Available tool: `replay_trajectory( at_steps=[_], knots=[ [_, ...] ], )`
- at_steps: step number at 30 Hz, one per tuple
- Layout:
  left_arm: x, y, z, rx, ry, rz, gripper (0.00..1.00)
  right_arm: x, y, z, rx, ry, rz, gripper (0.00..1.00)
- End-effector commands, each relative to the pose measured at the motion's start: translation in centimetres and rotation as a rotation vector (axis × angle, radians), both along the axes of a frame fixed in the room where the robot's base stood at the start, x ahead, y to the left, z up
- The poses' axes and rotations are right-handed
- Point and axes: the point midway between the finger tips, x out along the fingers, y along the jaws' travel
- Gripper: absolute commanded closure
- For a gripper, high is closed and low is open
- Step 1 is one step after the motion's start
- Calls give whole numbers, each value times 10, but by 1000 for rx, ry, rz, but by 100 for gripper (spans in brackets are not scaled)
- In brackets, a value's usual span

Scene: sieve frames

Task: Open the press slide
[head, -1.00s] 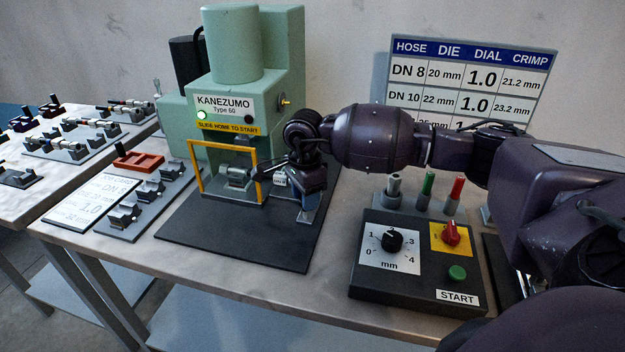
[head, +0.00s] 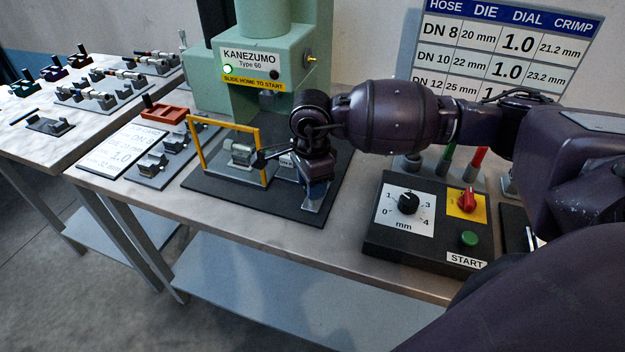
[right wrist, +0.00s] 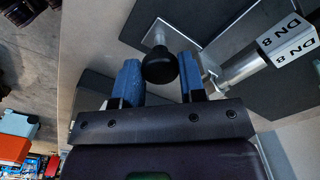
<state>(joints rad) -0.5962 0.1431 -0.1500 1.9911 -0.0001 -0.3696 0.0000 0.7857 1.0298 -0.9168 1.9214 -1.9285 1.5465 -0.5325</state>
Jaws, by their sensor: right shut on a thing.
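The green press (head: 300,75) stands at the back of the bench, with a lit lamp and a yellow "SLIDE HOME TO START" label. Its slide carries a yellow frame (head: 203,150) and a metal die (head: 240,152), standing forward of the press body over the dark base plate. My right gripper (head: 318,188) is at the slide's right side. In the right wrist view its blue fingers are shut on a black round knob (right wrist: 159,66). A metal rod with "DN 8" labels (right wrist: 290,40) lies just right of the fingers. My left gripper is not in view.
A control box (head: 430,225) with dial, red switch and green button sits right of the base plate. Dies on a grey rack (head: 160,170) and an orange tray (head: 166,113) lie left. A chart (head: 500,50) stands behind my right arm.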

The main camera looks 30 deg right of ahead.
Motion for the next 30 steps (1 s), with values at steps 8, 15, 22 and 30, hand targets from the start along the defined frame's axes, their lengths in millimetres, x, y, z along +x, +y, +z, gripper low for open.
replay_trajectory(
  at_steps=[8,15,22,30],
  knots=[
    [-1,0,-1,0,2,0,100,0,0,0,-1,1,0,37],
    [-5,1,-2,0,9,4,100,0,0,1,0,0,0,37],
    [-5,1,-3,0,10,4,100,1,0,25,0,-3,1,37],
    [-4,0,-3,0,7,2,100,1,0,74,0,-2,0,37]
  ],
)
